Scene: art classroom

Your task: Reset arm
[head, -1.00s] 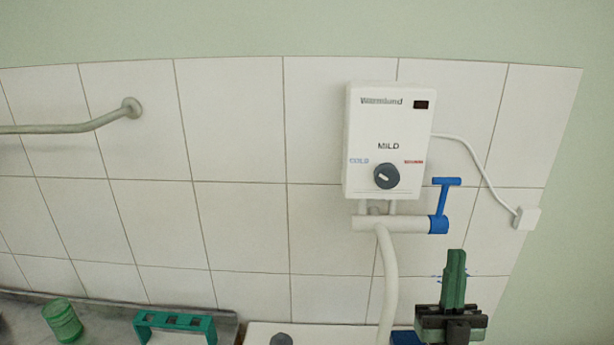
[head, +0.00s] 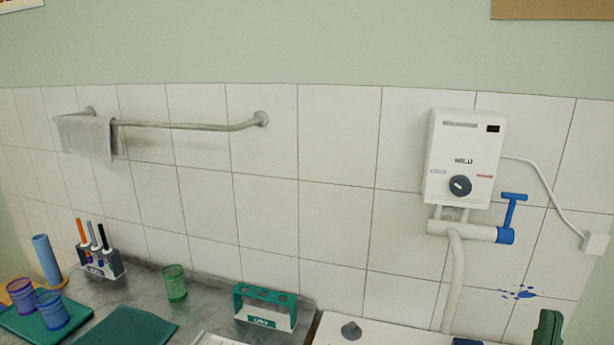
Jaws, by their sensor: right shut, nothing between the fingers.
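My left gripper is out of view.
A blue-handled tap (head: 508,215) and a white pipe (head: 456,285) hang under the heater. A grey counter (head: 215,305) holds a green cup (head: 174,283), a green holder (head: 265,306) and a tool rack (head: 97,262). A towel rail (head: 190,127) is above.

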